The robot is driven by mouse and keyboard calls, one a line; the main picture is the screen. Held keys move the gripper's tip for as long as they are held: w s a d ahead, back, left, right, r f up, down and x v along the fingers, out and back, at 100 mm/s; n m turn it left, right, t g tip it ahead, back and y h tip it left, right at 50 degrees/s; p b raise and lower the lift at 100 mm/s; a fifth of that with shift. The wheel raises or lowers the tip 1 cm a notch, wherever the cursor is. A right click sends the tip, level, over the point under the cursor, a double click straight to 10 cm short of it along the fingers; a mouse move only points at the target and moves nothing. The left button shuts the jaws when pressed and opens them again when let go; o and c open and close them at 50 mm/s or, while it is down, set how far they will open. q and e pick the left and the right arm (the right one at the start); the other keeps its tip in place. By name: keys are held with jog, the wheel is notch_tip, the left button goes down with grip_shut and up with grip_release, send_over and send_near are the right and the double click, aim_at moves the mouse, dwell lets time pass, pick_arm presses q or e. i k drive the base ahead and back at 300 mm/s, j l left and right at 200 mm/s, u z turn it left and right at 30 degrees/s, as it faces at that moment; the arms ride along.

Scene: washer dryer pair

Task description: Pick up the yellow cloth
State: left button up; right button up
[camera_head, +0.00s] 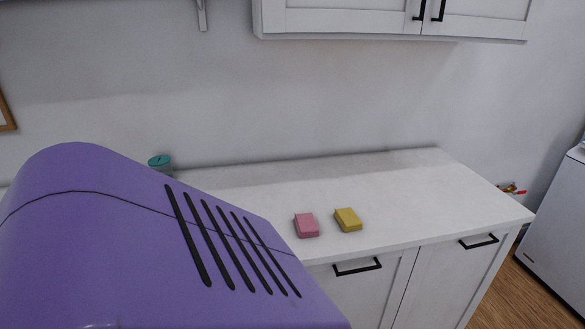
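A small yellow folded cloth (347,220) lies flat on the white countertop (410,190), near its front edge. A pink folded cloth (306,225) of similar size lies just left of it, with a narrow gap between them. Neither of my grippers shows in the head view, so I cannot see whether they are open or shut. Nothing touches the yellow cloth.
A large purple slotted body (120,250) fills the lower left and hides the counter there. A teal-lidded jar (160,162) stands behind it. White wall cabinets (390,20) hang above. A white appliance (560,220) stands at right. The counter right of the cloths is clear.

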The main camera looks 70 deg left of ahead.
aim_at(346, 218)
jog(key=u, duration=1.9)
